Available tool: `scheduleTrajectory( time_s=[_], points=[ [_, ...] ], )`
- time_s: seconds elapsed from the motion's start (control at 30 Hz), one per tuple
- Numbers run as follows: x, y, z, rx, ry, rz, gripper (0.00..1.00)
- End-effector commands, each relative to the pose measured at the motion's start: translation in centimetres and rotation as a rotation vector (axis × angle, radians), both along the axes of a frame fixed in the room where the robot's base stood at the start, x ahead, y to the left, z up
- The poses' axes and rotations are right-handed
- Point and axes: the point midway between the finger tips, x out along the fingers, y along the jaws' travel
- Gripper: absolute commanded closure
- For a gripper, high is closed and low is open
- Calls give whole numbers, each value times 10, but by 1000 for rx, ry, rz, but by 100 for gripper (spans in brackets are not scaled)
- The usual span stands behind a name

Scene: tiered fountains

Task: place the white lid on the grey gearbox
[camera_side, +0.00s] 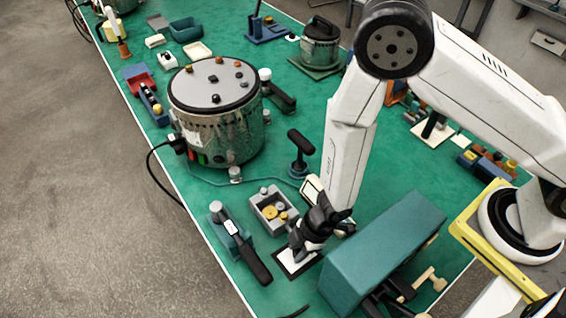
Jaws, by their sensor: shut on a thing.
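The grey gearbox (261,216) sits open on the green table, with a yellow gear and small grey parts showing inside it. The white lid (291,268) is a small flat plate with a dark edge, in front and to the right of the gearbox. My gripper (297,254) points down at the lid and is shut on it. The dark fingers hide part of the lid. I cannot tell whether the lid touches the table or is just above it. The lid is beside the gearbox, not over it.
A teal block (385,250) stands close to the right of my gripper. A dark-handled tool (240,245) lies left of the gearbox. A black-topped T-shaped post (300,155) stands behind, and a large metal drum (233,133) stands farther back.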

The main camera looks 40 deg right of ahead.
Motion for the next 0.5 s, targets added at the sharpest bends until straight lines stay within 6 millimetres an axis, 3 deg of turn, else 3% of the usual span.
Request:
scheduleTrajectory(
  time_s=[0.5],
  points=[
    [0, 0, 12, 1, 0, 0, 100]
  ],
)
